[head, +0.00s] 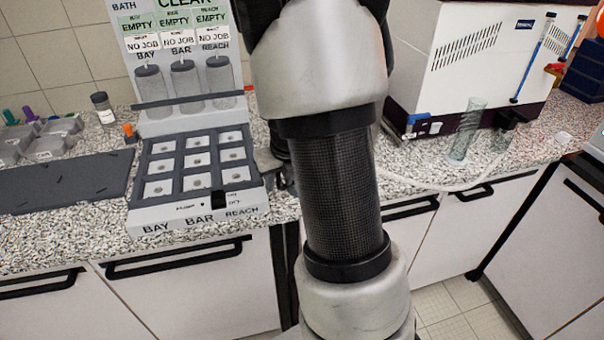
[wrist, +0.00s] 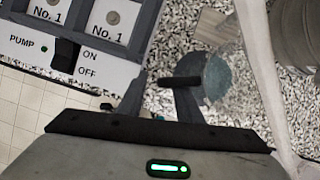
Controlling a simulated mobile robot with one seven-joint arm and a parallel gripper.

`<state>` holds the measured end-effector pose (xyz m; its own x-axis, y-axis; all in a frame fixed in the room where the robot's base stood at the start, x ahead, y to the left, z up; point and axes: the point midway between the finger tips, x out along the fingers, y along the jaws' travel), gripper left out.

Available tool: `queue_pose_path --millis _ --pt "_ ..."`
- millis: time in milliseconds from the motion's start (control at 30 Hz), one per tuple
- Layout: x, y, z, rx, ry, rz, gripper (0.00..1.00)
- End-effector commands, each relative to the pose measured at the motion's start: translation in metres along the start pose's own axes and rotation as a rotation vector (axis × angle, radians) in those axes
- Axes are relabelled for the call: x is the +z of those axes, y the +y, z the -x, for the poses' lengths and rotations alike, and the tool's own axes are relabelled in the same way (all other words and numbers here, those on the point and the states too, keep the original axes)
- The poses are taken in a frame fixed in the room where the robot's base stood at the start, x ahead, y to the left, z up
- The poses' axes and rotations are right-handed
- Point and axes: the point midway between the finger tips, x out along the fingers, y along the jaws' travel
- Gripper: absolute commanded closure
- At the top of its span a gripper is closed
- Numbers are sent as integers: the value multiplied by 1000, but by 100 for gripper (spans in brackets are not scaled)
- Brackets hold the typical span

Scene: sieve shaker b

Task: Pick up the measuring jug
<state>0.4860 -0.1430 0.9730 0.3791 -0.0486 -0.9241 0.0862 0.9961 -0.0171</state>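In the wrist view a round, bluish-grey, see-through vessel (wrist: 219,80), which looks like the measuring jug, stands on the speckled worktop. A short dark bar, apparently its handle (wrist: 178,81), points left from it. My gripper (wrist: 162,92) is just short of the vessel, with its two fingers apart. The bar's left end lies across the gap near the right fingertip. I cannot tell whether they touch. In the head view my arm hides the vessel and most of the gripper.
A grey panel with a pump switch (wrist: 66,53) is close at my gripper's left. A pale hose (wrist: 262,80) runs to the vessel's right. In the head view a clear cylinder (head: 467,130) and a dark cup (head: 503,131) stand before the white machine (head: 455,60).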

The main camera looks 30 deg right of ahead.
Motion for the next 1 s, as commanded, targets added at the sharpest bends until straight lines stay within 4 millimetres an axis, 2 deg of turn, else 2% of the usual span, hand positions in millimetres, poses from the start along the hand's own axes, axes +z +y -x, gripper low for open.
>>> queue_pose_path --millis 67,267,767,1000 --pt "0 0 1 0 0 0 68" --pt "0 0 1 0 0 0 100" --pt "2 -1 3 -1 -2 0 100" --pt "6 0 13 -1 -4 1 100"
